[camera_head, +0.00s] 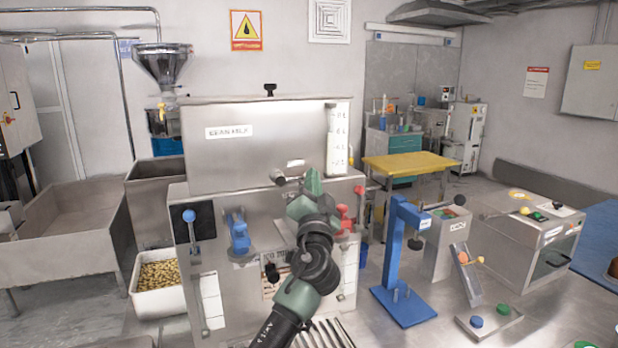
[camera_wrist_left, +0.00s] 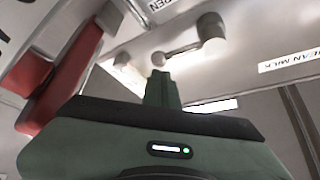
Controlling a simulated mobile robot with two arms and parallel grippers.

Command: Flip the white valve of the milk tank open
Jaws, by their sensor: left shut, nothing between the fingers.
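The milk tank (camera_head: 255,165) is a steel box labelled "BEAN MILK" on top of the machine. A short grey cylinder (camera_head: 284,178), apparently the valve, shows low on the tank in the head view. My left gripper (camera_head: 313,180) is in front of the tank's lower right part, shut and empty. In the left wrist view its fingertips (camera_wrist_left: 160,82) are just below the lever's ball; I cannot tell whether they touch. My right gripper is not in view.
A red handle (camera_head: 343,218) is close to the right of my left gripper; it is large in the left wrist view (camera_wrist_left: 60,80). A blue lever part (camera_head: 238,236) is to the left. A blue stand (camera_head: 395,250) is on the steel table at right.

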